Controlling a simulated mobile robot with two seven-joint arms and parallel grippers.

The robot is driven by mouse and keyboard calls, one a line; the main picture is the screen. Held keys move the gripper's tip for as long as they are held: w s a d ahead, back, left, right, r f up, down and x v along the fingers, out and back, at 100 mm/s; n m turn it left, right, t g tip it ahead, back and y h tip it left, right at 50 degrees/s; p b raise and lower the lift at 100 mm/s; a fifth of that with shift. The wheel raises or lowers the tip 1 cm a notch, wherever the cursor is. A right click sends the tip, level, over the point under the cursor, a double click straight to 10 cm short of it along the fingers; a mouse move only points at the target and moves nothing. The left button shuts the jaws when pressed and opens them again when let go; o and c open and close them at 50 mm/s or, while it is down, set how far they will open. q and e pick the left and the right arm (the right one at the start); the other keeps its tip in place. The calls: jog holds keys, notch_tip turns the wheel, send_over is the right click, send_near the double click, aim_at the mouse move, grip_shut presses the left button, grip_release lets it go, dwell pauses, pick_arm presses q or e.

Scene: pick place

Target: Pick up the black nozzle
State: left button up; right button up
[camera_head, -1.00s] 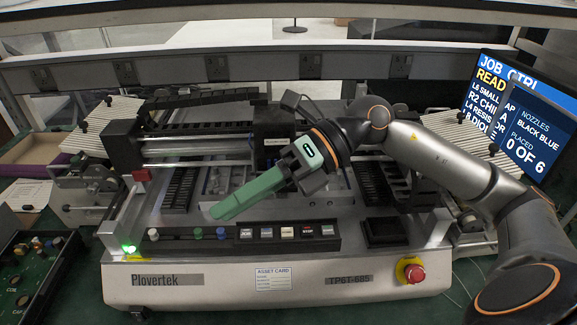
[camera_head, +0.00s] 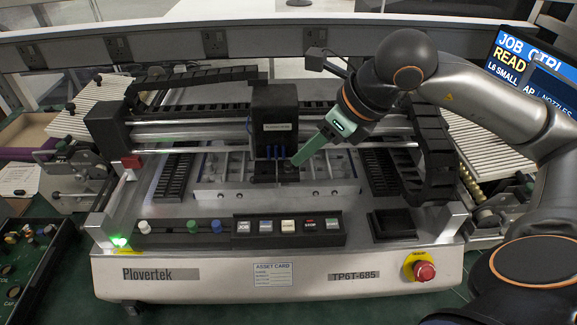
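My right gripper (camera_head: 297,162) reaches in from the right with green fingers pointing down and left. Its tips are just right of the machine's black placement head (camera_head: 274,122). The fingers overlap into one bar from this side, so their gap is hidden. A small dark piece (camera_head: 289,170) shows at the tips; I cannot tell if it is the black nozzle or a machine part. On the front rail stand a white nozzle (camera_head: 144,227), a green nozzle (camera_head: 191,227) and a blue nozzle (camera_head: 216,227). No black nozzle stands out against the dark rail. My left gripper is out of view.
A row of buttons (camera_head: 287,227) lies right of the nozzles on the machine front. A red stop button (camera_head: 425,271) is at the front right. A circuit board tray (camera_head: 35,262) is at the left. The gantry beam (camera_head: 185,133) crosses behind the working area.

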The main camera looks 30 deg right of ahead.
aim_at(289, 163)
jog(key=p+x, duration=0.1)
jog(key=x, duration=0.4)
jog(key=shift+w+a, duration=0.15)
grip_shut()
